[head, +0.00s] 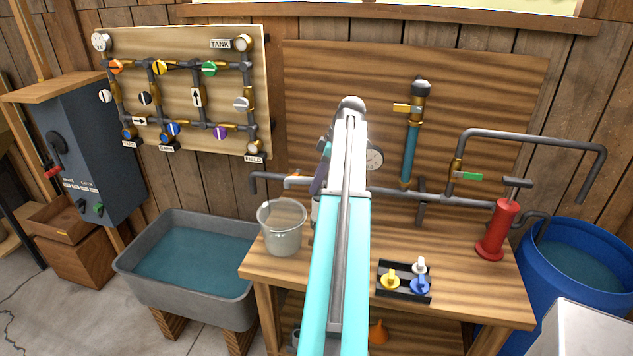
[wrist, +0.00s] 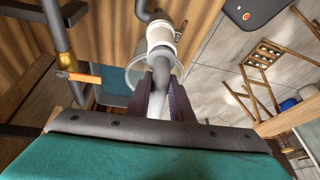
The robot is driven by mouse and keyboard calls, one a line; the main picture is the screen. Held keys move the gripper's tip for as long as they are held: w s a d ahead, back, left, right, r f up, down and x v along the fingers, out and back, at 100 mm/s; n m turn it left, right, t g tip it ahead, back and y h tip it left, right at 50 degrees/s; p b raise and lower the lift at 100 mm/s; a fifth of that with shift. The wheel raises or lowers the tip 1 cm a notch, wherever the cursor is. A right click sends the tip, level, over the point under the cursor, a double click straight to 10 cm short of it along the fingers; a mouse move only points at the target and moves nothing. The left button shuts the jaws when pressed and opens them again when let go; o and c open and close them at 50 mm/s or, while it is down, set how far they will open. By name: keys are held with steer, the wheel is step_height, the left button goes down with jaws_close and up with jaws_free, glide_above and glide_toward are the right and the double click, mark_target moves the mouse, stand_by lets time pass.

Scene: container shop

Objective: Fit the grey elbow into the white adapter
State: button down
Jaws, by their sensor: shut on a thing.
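My gripper (wrist: 164,84) is shut on the grey elbow (wrist: 166,61), which shows between and just beyond the dark fingers in the wrist view. The white adapter (wrist: 161,32) is straight beyond the elbow, in line with it. Their ends overlap in this view, so I cannot tell whether the elbow is inside the adapter or only close to it. A grey bent pipe (wrist: 149,12) shows at the adapter's far side. In the head view my arm hides most of my gripper (head: 319,180), and the elbow is not clear.
A clear bucket (head: 281,226) stands on the bench's left; the adapter overlaps it in the wrist view. An orange valve handle (wrist: 85,77) is left of my fingers. A gauge (head: 374,158), a red pump (head: 497,232) and a black valve tray (head: 404,291) are right of my arm.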

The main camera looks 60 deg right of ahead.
steer(key=shift+f, duration=0.4)
stand_by(0.3)
steer(key=c, duration=1.5)
jaws_free()
steer(key=shift+r, duration=0.1)
steer(key=shift+p+v, duration=1.9)
steer(key=shift+v, duration=4.9)
steer(key=shift+d, duration=0.1)
